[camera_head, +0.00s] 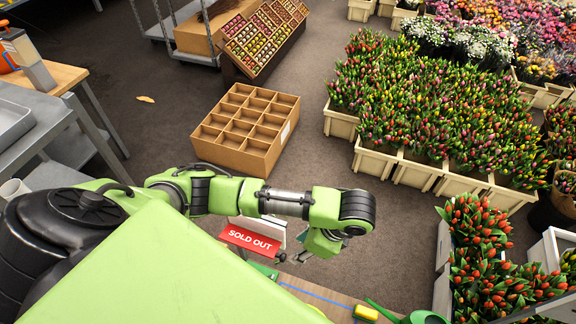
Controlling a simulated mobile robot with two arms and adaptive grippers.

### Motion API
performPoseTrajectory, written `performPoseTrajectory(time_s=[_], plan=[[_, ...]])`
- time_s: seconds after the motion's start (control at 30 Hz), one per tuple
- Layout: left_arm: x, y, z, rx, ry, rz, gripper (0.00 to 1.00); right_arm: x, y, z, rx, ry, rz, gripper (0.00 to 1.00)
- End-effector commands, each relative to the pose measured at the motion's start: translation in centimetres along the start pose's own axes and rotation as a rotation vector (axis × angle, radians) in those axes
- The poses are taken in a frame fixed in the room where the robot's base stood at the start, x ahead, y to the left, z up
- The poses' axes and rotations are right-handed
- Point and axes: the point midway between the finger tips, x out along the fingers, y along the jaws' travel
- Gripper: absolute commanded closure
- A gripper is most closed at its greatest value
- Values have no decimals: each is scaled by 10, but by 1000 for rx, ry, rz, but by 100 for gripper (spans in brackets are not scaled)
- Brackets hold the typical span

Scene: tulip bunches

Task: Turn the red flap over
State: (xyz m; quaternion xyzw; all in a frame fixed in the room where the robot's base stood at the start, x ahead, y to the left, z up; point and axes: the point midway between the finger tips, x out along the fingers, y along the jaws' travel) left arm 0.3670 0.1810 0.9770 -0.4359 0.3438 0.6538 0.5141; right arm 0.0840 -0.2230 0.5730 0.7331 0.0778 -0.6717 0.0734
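The red flap (250,239) reads "SOLD OUT" in white letters. It hangs tilted at the front of a white sign or board (262,226), just beyond my green body, at the lower middle of the head view. My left arm reaches in from the left above it. My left gripper (305,256) is just right of the flap, pointing down. The wrist hides most of its fingers, so its opening is unclear. I cannot tell whether it touches the board. My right gripper is not in view.
A wooden table top (330,300) below holds a yellow-and-green item (365,313) and a green tool (425,317). An empty compartment crate (247,127) stands on the floor behind. Tulip crates (420,172) fill the right. A metal bench (50,130) is at left.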

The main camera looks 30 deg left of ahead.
Motion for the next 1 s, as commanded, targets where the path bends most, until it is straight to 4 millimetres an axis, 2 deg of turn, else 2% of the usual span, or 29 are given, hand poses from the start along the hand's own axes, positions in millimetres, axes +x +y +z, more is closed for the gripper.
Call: performPoseTrajectory(time_s=[0.03, 0.27, 0.5, 0.7, 0.97, 1.0], plan=[[11, 2, -2, 0, 3, 6, 65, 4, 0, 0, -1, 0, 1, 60], [54, 2, -1, 0, -1, 3, 65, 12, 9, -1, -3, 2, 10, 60], [90, 0, 0, 1, -1, 1, 65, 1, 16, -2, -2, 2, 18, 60], [105, 0, 0, 1, 1, -1, 65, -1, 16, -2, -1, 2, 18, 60], [106, 0, -1, 1, 2, -2, 65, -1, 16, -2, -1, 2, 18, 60], [106, 0, -1, 1, 2, -2, 71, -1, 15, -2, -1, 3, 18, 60]])
